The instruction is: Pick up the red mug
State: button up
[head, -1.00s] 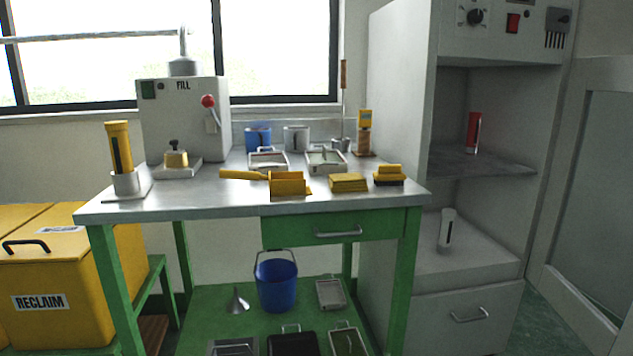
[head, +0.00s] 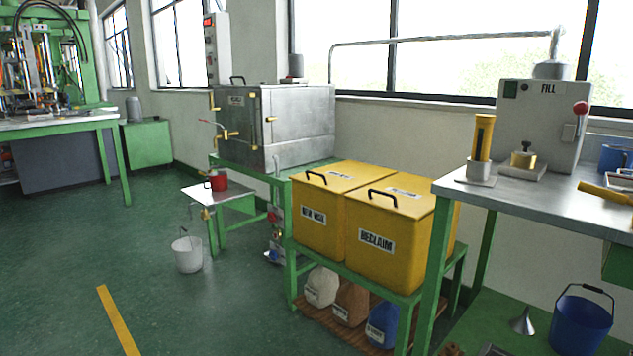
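The red mug (head: 218,181) stands upright on a small metal-topped stand (head: 224,196), left of centre in the head view. Its handle side seems to face left. It sits in front of a grey metal tank (head: 290,124), below a brass tap (head: 229,134). My gripper is not in view.
Two yellow bins (head: 384,230) stand on a green bench to the right of the mug. A white bucket (head: 188,254) is on the floor by the small stand. A steel-topped workbench (head: 560,199) is at the right. The green floor (head: 100,240) at left is open.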

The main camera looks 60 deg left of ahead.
aim_at(219, 179)
jog(key=u, duration=2.3)
jog(key=i+u, duration=0.2)
jog(key=u, duration=0.15)
jog(key=i+z, duration=0.1)
jog(key=i, duration=1)
jog(key=i+z, duration=0.1)
jog(key=i, duration=1)
jog(key=i+j+z, duration=0.1)
jog(key=i, duration=1)
